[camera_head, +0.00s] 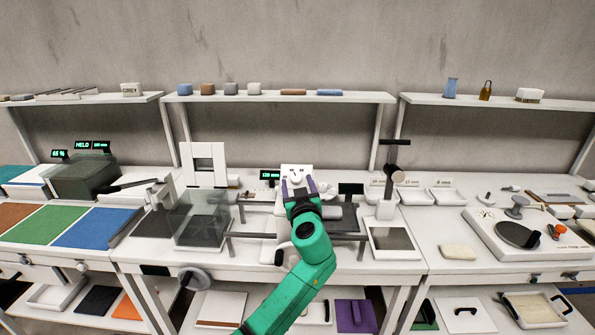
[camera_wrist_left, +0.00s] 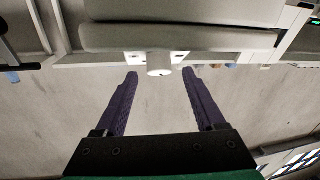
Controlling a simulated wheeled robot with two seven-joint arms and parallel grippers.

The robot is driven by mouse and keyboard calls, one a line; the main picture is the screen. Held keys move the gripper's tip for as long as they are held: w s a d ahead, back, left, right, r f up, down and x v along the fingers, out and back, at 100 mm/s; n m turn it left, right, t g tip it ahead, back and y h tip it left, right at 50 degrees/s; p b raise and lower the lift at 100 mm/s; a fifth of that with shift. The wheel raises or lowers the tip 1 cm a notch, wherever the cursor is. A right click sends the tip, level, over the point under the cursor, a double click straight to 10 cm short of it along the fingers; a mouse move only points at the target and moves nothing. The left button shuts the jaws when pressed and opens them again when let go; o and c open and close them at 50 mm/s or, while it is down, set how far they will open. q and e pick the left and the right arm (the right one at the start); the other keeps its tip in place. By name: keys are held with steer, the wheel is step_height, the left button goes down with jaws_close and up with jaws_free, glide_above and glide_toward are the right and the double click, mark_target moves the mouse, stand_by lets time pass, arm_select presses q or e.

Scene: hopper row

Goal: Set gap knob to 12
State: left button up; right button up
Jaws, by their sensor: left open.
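A small white round knob (camera_wrist_left: 160,65) with a dark mark shows in the left wrist view, beyond my fingertips. It is on a pale machine (camera_wrist_left: 180,35) with rounded housings. I take it for the gap knob, but cannot read any number on it. In the head view the white machine head (camera_head: 297,171) stands at the middle of the bench. My left gripper (camera_head: 298,186) is just in front of it with purple fingers spread. In the wrist view the left gripper (camera_wrist_left: 160,76) is open and empty, its fingers on either side of the knob's line, apart from it. My right gripper is out of view.
A small green-lit display (camera_head: 270,175) stands left of the machine and a dark display (camera_head: 350,189) right of it. A clear box (camera_head: 201,225) stands further left. A stand with a dark plate (camera_head: 391,239) is at right. A shelf (camera_head: 280,97) with small blocks runs behind.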

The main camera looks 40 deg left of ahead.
mark_target(296, 178)
arm_select(q)
steer(key=x, duration=0.2)
steer(key=shift+w+a, duration=0.2)
steer(key=shift+w, duration=0.05)
steer(key=shift+s+d+r, duration=0.1)
steer(key=shift+s+d, duration=0.05)
jaws_close()
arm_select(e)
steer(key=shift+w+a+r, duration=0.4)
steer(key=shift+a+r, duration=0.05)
